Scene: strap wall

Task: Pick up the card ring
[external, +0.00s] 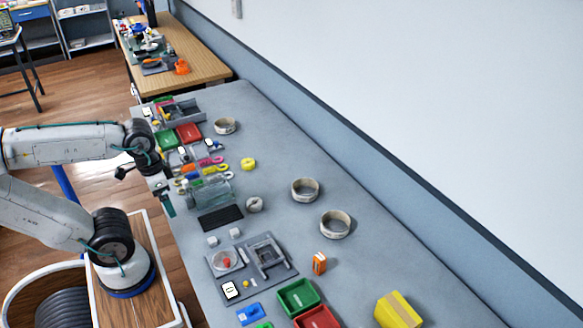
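Several ring shapes lie on the grey bench, and I cannot tell for sure which is the card ring. Two beige, card-like rings lie right of the middle: one ring (304,199) and a nearer ring (334,234). A third beige ring (224,132) lies farther back. A small greyish roll (255,206) lies left of the two. My gripper (166,203) hangs at the bench's left edge, pointing down, left of all these rings and apart from them. Its fingers are small and seen from the side, so their opening is unclear.
A clear cylinder (212,192) and a black pad (220,218) lie just right of my gripper. A grey fixture plate (285,285), green tray (298,297), red tray (318,318) and yellow box (398,311) stand nearer. A wall runs along the right. Bench around the beige rings is clear.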

